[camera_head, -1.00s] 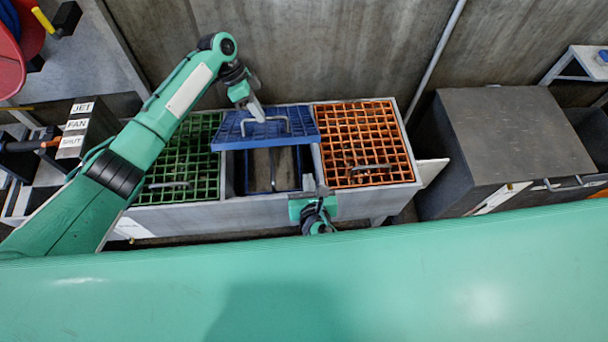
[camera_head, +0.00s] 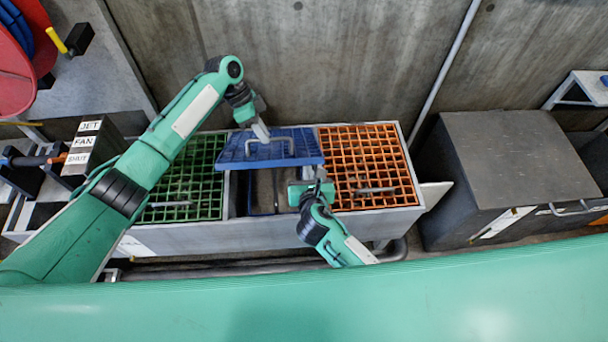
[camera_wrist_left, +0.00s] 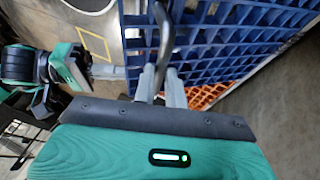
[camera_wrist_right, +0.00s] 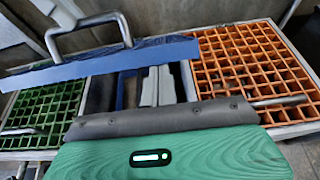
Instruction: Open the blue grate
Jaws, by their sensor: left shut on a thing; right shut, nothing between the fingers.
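The blue grate (camera_head: 307,148) is tilted up, its front edge raised above the middle compartment of the grey bin (camera_head: 185,237). My left gripper (camera_head: 262,134) is shut on the grate's metal handle (camera_head: 292,146); the left wrist view shows its fingers (camera_wrist_left: 160,85) at the handle (camera_wrist_left: 166,35). The dark, blue-edged opening (camera_head: 262,195) shows below the grate. My right gripper (camera_head: 321,178) is shut and empty, over the bin near the opening's right side. In the right wrist view its fingertips (camera_wrist_right: 153,85) appear just below the raised blue edge (camera_wrist_right: 100,70); contact cannot be told.
A green grate (camera_head: 208,180) lies left of the opening and an orange grate (camera_head: 365,150) lies right, each with a handle. A dark cabinet (camera_head: 515,150) stands at the right. The concrete wall (camera_head: 340,60) is close behind the bin.

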